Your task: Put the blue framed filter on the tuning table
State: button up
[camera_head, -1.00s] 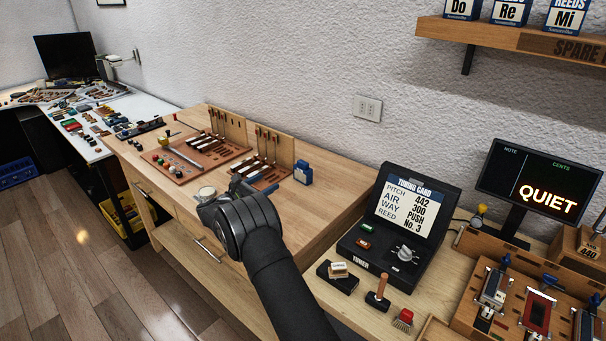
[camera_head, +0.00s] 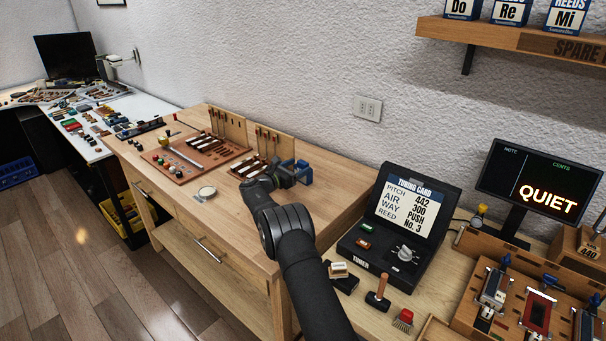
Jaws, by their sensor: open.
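A small blue object, apparently the blue framed filter (camera_head: 306,176), stands on the wooden workbench (camera_head: 330,207) by the wall, right of the tool racks. My gripper (camera_head: 293,172) is open and right at its left side. The gripper partly hides it, and I cannot tell whether they touch or whether the jaws are around it. The table with the tuner, apparently the tuning table (camera_head: 448,285), is at the right front.

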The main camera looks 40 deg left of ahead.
jog(key=shift+w, duration=0.45)
jog(key=c, duration=1.1)
jog(key=shift+c, duration=0.4)
jog(key=shift+r, duration=0.15)
